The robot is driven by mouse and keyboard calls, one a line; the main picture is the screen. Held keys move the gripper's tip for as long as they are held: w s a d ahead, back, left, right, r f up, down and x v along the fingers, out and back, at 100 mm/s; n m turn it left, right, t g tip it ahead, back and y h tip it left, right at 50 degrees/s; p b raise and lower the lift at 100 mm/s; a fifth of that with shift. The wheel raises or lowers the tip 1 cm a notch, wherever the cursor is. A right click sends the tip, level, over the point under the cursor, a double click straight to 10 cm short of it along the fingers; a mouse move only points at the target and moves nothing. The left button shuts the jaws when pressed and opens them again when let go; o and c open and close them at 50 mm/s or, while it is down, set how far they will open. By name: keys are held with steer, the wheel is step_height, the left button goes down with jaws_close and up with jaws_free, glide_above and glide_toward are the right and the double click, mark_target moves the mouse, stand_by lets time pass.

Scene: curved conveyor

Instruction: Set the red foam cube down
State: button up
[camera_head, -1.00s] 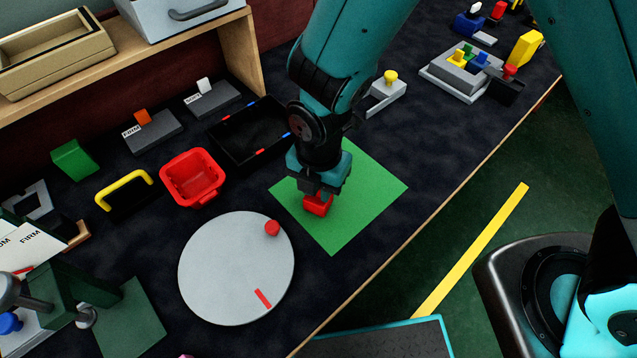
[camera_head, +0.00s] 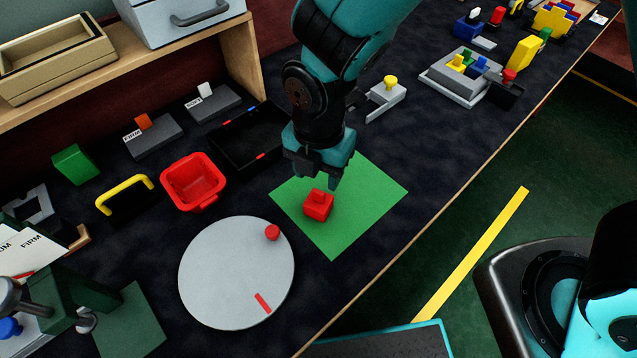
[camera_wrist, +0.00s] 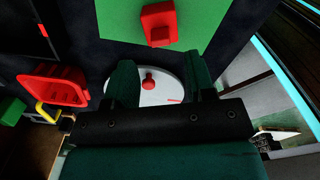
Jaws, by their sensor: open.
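The red foam cube (camera_head: 318,207), with a small raised knob on top, rests on the green mat (camera_head: 358,198), near its left part. It also shows in the wrist view (camera_wrist: 157,24) on the green mat. My gripper (camera_head: 318,178) is open and empty, above and just behind the cube in the head view. A gap shows between the fingers and the cube. In the wrist view the two teal fingers stand apart with nothing between them.
A grey-white turntable disc (camera_head: 236,272) with a red knob lies front-left of the mat. A red bin (camera_head: 190,182) and a black tray (camera_head: 247,138) stand to the left. A grey fixture with a yellow knob (camera_head: 390,82) is behind. The mat's right part is clear.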

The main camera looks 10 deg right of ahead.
mark_target(319, 191)
steer(key=s+d+r+m+y, duration=0.2)
steer(key=s+d+r+m, duration=0.3)
steer(key=r+m, duration=0.4)
steer(key=s+d+r+m+y, duration=0.2)
steer(key=s+d+r+m, duration=0.3)
steer(key=r+m, duration=0.5)
steer(key=m, duration=0.3)
steer(key=shift+s, duration=0.2)
steer(key=shift+d, duration=0.1)
